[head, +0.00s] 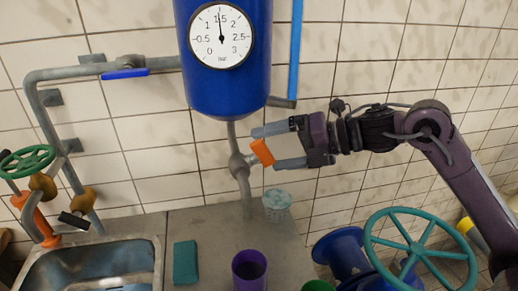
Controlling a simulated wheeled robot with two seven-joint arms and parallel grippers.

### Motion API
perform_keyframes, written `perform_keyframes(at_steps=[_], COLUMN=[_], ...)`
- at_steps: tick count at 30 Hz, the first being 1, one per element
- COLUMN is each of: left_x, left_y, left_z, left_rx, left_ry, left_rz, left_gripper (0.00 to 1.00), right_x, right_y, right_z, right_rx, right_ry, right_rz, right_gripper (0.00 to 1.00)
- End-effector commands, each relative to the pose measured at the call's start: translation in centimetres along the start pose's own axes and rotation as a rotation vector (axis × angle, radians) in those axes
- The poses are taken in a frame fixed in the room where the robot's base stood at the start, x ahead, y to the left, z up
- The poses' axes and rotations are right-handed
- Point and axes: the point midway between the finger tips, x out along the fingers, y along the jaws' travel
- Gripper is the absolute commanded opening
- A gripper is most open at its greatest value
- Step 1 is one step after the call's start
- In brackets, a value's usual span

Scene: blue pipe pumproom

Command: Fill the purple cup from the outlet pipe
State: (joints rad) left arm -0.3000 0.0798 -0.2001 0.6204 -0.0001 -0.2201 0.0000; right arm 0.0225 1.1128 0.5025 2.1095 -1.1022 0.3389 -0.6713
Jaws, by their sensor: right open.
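The purple cup (250,272) stands upright on the grey counter, near the bottom of the head view; its inside looks dark and I cannot tell if it holds liquid. A grey pipe (241,180) runs down from the blue tank to the counter, with a valve fitting and an orange handle (262,152). My right gripper (268,147) points left and is open, with its two fingers above and below the orange handle. I cannot tell whether they touch it. An orange pipe (33,213) with a curved end is over the sink at the left. My left gripper is not in view.
A blue tank (222,85) with a gauge (221,36) hangs above. A whitish, patterned container (277,204), a teal block (186,262) and a metal sink (90,268) are along the counter. A teal handwheel (420,246) stands at the lower right.

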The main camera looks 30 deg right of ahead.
Motion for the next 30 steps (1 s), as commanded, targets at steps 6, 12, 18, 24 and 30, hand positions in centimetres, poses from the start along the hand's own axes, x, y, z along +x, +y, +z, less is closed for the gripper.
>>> perform_keyframes(at_steps=[6,12,18,24,30], left_x=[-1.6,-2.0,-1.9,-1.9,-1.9], left_y=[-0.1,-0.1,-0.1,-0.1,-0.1], left_z=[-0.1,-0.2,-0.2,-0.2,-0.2], left_rx=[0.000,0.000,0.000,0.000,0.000], left_ry=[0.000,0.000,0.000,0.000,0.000], left_rz=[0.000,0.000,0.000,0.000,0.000], left_gripper=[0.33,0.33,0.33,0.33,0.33], right_x=[2.5,3.7,3.9,3.8,3.8], right_y=[0.3,0.1,0.0,0.0,0.0], right_z=[0.1,0.0,0.0,0.0,0.0], right_rx=[0.001,0.000,0.000,0.001,0.001], right_ry=[0.000,-0.001,-0.001,-0.001,0.000], right_rz=[0.001,0.000,0.000,0.000,0.000], right_gripper=[0.95,0.95,0.95,0.81,0.55])
